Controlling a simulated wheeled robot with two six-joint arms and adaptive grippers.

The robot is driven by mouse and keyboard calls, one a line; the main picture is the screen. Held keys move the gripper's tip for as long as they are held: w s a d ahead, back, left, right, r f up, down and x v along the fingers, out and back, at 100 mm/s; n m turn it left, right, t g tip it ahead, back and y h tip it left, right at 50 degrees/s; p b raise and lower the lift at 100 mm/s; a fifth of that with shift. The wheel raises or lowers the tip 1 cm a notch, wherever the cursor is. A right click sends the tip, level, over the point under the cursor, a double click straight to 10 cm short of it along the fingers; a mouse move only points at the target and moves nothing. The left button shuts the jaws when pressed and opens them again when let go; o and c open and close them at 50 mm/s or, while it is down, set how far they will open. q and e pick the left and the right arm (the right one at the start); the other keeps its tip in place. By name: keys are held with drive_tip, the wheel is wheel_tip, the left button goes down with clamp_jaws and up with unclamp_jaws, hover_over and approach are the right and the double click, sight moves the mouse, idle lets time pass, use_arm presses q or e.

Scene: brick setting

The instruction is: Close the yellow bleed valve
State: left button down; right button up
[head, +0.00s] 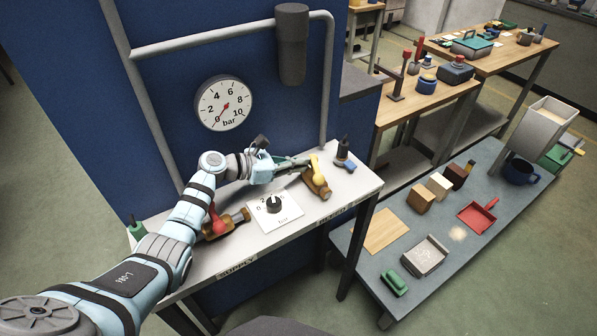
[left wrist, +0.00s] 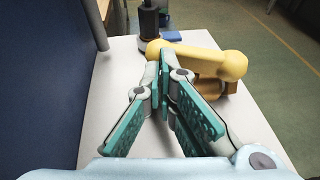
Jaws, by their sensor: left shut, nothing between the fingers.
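The yellow bleed valve (head: 315,166) is on the right part of the white bench, with a yellow lever on a brass body (head: 320,188). In the left wrist view its yellow lever (left wrist: 215,62) lies crosswise beyond the fingers, with its rounded thick end to the right. The brass body is mostly hidden under it there. My left gripper (head: 302,163) is shut and empty, with its fingertips (left wrist: 165,55) close against the left part of the lever. I cannot tell whether they touch it. My right gripper is not in view.
A dial plate with a black knob (head: 274,205) and a red-handled valve (head: 218,224) sit left of the yellow valve. A dark bottle-shaped item (head: 343,152) stands behind it. A gauge (head: 224,104) hangs on the blue panel (head: 180,90). Pipes frame the panel.

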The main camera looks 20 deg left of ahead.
use_arm(q)
drive_tip(key=shift+w, duration=0.65)
drive_tip(key=shift+w+d, duration=0.45)
drive_tip(key=shift+w, duration=0.35)
idle(1.2)
drive_tip(key=v, duration=1.2)
